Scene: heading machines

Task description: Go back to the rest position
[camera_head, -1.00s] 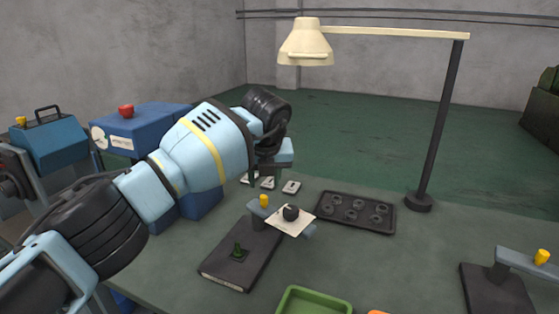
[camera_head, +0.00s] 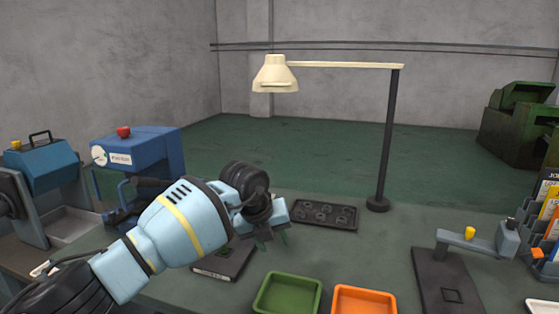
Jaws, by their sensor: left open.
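My left gripper (camera_head: 266,239) is at the end of the light-blue left arm that comes in from the left. It points down over the table, with dark fingers apart and nothing visible between them. It hides most of a black-based fixture (camera_head: 226,262). My right gripper is not in view.
A green tray (camera_head: 289,294) and an orange tray (camera_head: 364,301) stand at the front. A black tray with round pockets (camera_head: 326,215) and a lamp (camera_head: 388,140) are behind. Another fixture (camera_head: 447,280) stands right, near a rack of cards (camera_head: 547,215). Blue machines (camera_head: 140,150) stand left.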

